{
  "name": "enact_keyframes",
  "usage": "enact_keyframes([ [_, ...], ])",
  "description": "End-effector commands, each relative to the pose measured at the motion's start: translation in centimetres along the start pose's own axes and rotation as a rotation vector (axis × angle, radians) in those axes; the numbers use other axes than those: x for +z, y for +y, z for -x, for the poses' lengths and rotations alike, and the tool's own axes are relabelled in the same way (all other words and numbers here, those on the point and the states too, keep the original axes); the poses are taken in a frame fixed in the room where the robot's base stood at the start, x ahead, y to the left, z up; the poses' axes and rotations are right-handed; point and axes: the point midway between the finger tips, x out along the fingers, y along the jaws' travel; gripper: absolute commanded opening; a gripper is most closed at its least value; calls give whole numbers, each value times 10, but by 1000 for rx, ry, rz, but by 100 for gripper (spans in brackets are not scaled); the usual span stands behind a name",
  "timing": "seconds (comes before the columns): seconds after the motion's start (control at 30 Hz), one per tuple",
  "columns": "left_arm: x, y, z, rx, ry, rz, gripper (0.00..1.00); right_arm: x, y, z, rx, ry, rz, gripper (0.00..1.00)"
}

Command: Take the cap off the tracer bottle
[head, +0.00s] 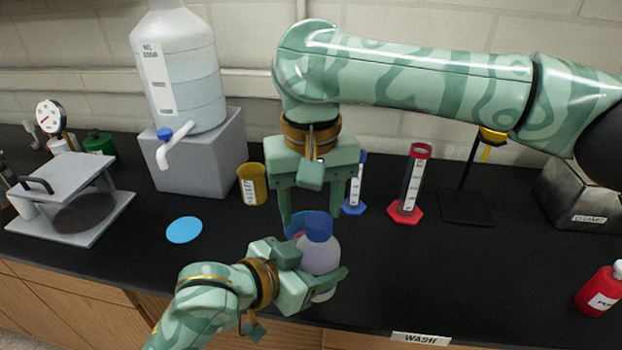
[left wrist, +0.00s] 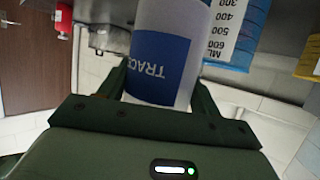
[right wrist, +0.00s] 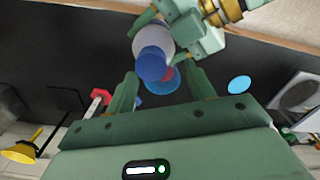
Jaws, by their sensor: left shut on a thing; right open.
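The tracer bottle (head: 319,257) is whitish with a blue cap (head: 318,226) on its top and stands roughly upright near the bench front. My left gripper (head: 316,280) is shut around the bottle's body. The blue label with "TRACE" shows on the bottle in the left wrist view (left wrist: 168,60). My right gripper (head: 316,208) is open, fingers pointing down, just behind and above the cap. In the right wrist view, the cap (right wrist: 151,66) appears between the spread fingers (right wrist: 164,88), beyond their tips and not touched. I cannot tell whether the bottle's base touches the bench.
A blue and red round item (head: 294,226) is partly hidden behind the bottle. A yellow beaker (head: 252,184), a blue-based cylinder (head: 355,190) and a red-based cylinder (head: 410,188) stand behind. A large carboy (head: 180,75) sits on a grey block. A blue disc (head: 184,230) lies on the left.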

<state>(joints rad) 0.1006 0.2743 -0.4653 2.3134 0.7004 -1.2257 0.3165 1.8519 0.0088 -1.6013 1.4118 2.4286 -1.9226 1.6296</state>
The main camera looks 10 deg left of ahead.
Motion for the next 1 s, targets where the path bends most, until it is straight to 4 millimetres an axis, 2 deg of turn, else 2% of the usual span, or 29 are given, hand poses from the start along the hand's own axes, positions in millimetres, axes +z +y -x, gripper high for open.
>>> enact_keyframes([
  [0.1, -5, 1, 1, 2, 14, 1, 0, 1, 0, -10, -1, -4, -1, 53],
  [0.4, -4, 1, 1, 2, 12, 1, 0, 0, 0, -12, -1, -2, -1, 51],
  [0.57, -4, 1, 1, 4, 11, 0, 0, 1, -2, -12, -4, -2, 0, 8],
  [0.83, -4, 3, 0, 9, 12, -1, 0, 2, -5, -12, -10, -6, 36, 7],
  [0.93, -4, 4, 0, 10, 12, -2, 0, 3, -6, -12, -11, -13, 199, 7],
  [1.0, -4, 4, 0, 10, 12, -2, 0, 4, -7, -12, -10, -19, 402, 7],
])
